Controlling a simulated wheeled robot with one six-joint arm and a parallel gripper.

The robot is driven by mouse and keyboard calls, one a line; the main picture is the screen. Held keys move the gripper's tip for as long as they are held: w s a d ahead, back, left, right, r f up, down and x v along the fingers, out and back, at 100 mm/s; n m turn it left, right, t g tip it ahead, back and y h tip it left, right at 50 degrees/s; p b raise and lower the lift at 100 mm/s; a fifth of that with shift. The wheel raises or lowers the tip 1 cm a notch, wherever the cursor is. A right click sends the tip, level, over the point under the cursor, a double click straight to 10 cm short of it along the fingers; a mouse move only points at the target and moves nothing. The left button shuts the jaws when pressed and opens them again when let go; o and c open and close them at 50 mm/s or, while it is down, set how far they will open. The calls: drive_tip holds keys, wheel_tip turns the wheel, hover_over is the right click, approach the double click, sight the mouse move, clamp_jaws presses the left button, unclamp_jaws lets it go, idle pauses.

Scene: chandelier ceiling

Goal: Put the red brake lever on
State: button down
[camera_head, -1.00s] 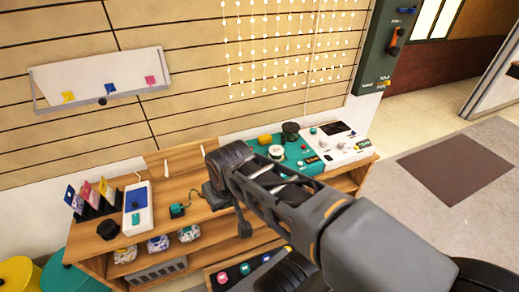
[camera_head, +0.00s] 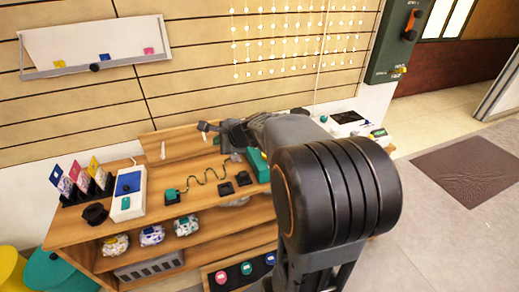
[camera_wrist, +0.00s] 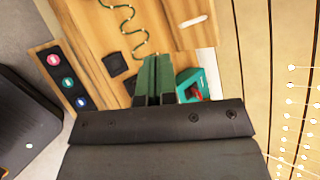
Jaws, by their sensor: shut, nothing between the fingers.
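A dark green panel (camera_head: 391,55) is on the wall at the upper right of the head view. My gripper (camera_wrist: 155,62) is shut and empty in the wrist view, pointing over the wooden bench. In the head view it is far left of the panel, partly hidden by my arm. The lever is not in the wrist view.
The wooden bench (camera_head: 80,228) holds a blue-and-white device (camera_head: 128,192), card holders and a teal machine, partly hidden by my arm. A yellow knob (camera_head: 399,70) sits low on the green panel. Floor with a brown mat (camera_head: 466,172) lies open at the right.

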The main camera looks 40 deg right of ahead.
drive_tip(key=w+d+f+m+t+h+b, duration=0.1)
drive_tip(key=d+f+m+h+b, duration=0.1)
drive_tip(key=d+f+m, duration=0.2)
drive_tip(key=w+d+f+m+h+b, duration=0.2)
drive_tip(key=d+f+m+b, duration=0.1)
drive_tip(key=d+m, duration=0.4)
drive_tip(key=w+d+f+m+t+h+b, duration=0.1)
drive_tip(key=d+f+m, duration=0.4)
drive_tip(key=d, duration=0.5)
drive_tip(key=shift+w+d+f+m+t+h+b, duration=0.15)
drive_tip(key=shift+w+m+t+h+b, duration=0.15)
drive_tip(key=shift+w+m+h+b, duration=0.35)
drive_tip(key=shift+s+d+f+m+h, duration=0.2)
drive_tip(key=shift+d+m+h, duration=0.25)
drive_tip(key=x, duration=1)
drive_tip(key=shift+b, duration=0.4)
